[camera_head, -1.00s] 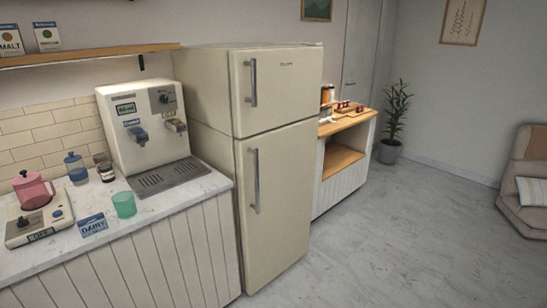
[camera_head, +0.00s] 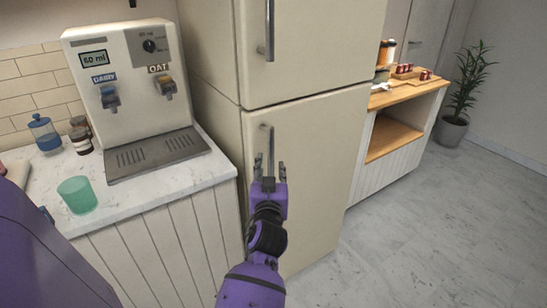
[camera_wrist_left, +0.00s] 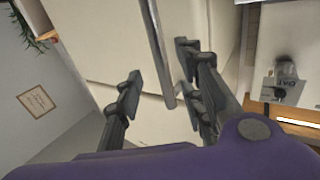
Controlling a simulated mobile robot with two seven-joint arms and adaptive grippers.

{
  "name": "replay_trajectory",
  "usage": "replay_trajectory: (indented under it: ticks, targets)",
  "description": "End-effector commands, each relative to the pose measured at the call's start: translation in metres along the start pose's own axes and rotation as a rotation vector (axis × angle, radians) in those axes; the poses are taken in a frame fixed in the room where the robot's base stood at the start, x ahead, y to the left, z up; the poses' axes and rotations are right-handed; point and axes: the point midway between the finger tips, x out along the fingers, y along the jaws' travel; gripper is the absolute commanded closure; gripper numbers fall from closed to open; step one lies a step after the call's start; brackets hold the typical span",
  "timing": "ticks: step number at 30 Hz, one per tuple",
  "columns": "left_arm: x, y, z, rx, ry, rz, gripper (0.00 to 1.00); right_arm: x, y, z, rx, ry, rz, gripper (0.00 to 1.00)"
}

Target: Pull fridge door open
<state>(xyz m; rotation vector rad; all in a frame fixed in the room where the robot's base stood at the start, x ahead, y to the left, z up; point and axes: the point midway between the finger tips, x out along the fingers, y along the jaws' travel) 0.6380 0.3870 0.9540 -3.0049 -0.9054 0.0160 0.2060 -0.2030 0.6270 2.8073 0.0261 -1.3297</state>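The cream fridge (camera_head: 215,120) stands with both its doors closed. Its lower door (camera_head: 325,150) has a vertical metal handle (camera_head: 269,142) near the door's left edge. My left gripper (camera_head: 270,170) is open in front of this handle, near its lower part. In the left wrist view the handle (camera_wrist_left: 158,45) runs down between the two spread fingers of the gripper (camera_wrist_left: 157,78), with gaps visible on both sides. The handle's lower part is hidden by the gripper in the head view. My right gripper is not in view.
A white counter (camera_head: 225,172) with a drink dispenser (camera_head: 135,90) and a green cup (camera_head: 77,195) stands left of the fridge. A wooden-topped shelf unit (camera_head: 410,95) stands to its right, with a potted plant (camera_head: 455,120) beyond. The floor in front is clear.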

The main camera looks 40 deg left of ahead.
Motion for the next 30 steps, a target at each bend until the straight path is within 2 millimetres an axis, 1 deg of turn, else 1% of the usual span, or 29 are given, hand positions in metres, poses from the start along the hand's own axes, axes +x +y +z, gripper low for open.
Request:
replay_trajectory:
  ticks: [3,7,12,15,20,27,30]
  targets:
    - [0.012,0.000,-0.005,-0.005,0.007,-0.007,0.64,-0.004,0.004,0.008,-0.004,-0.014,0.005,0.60]
    - [0.032,0.000,-0.007,-0.006,0.009,-0.006,0.64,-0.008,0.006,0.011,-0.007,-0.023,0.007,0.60]
    - [0.059,0.000,-0.006,-0.004,0.008,-0.006,0.64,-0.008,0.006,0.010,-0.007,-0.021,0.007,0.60]
    - [0.070,0.000,-0.006,-0.004,0.008,-0.005,0.64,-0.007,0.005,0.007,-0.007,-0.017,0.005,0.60]
    - [0.079,0.000,-0.005,-0.005,0.007,-0.005,0.64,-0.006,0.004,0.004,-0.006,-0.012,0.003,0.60]
    - [0.079,0.000,-0.005,-0.005,0.006,-0.005,0.64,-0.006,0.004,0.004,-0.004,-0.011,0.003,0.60]
    - [0.079,0.000,-0.005,-0.005,0.006,-0.005,0.78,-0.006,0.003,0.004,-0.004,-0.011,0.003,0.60]
